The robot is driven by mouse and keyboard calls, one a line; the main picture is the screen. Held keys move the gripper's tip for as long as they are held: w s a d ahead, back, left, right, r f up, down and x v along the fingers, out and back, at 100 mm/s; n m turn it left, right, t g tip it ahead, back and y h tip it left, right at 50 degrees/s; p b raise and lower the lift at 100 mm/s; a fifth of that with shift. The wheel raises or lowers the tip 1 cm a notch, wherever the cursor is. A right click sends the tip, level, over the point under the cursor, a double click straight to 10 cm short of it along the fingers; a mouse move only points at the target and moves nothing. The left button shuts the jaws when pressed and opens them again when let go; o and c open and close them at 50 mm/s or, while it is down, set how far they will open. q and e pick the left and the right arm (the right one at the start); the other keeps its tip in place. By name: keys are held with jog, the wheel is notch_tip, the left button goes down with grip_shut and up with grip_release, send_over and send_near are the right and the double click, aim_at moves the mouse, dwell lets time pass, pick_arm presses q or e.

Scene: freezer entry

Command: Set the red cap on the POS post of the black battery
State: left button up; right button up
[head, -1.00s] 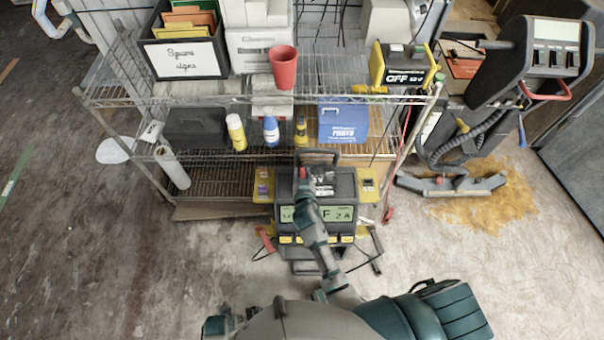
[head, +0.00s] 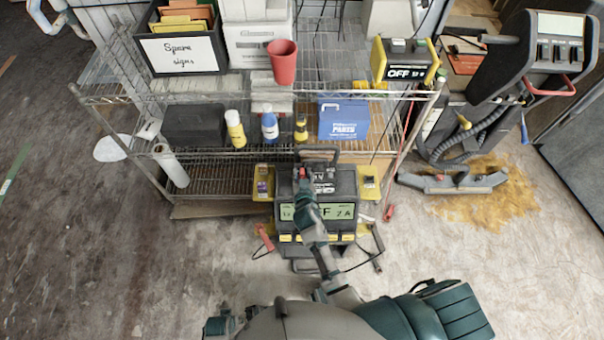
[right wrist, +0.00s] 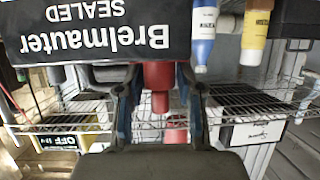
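The black battery (head: 345,182) stands upright with its carry handle raised, on or behind the charger with the green display. It also shows in the right wrist view (right wrist: 92,32), its white lettering upside down. My right gripper (head: 303,182) is over the battery's left part. In the right wrist view its two fingers (right wrist: 158,82) are closed on the red cap (right wrist: 158,74), whose narrower end sticks out between them. In the head view only a bit of red (head: 302,171) shows at the fingertips. The POS post is hidden, so I cannot tell whether the cap touches it. My left gripper is not clearly seen.
The charger (head: 345,238) has yellow side trays and a red clamp (head: 264,238). A wire shelf (head: 120,93) behind holds bottles, a blue parts box (head: 343,124) and a red cup (head: 282,62). A floor machine (head: 455,180) stands right. The floor at left is clear.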

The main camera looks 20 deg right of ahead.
jog(key=shift+o, duration=1)
jog(key=v, duration=1.2)
jog(key=s+f+n+g+y+p, duration=0.1)
jog(key=s+f+n+g+y, duration=0.3)
jog(key=f, duration=0.8)
pick_arm(q)
jog(key=shift+s+a+f+p, duration=0.15)
jog(key=shift+s+f+p, duration=0.9)
jog(key=shift+p, duration=0.2)
pick_arm(e)
jog(key=s+d+f+g, duration=0.3)
jog(key=s+d+f, duration=0.1)
jog(key=s+f, duration=0.6)
jog(key=s+d+f+g, duration=0.3)
jog(key=s+f+g, duration=0.1)
jog(key=s+f, duration=0.6)
jog(key=s, duration=0.3)
jog(key=shift+s+d+f+n+g+h, duration=0.3)
jog(key=shift+s+d+h, duration=0.1)
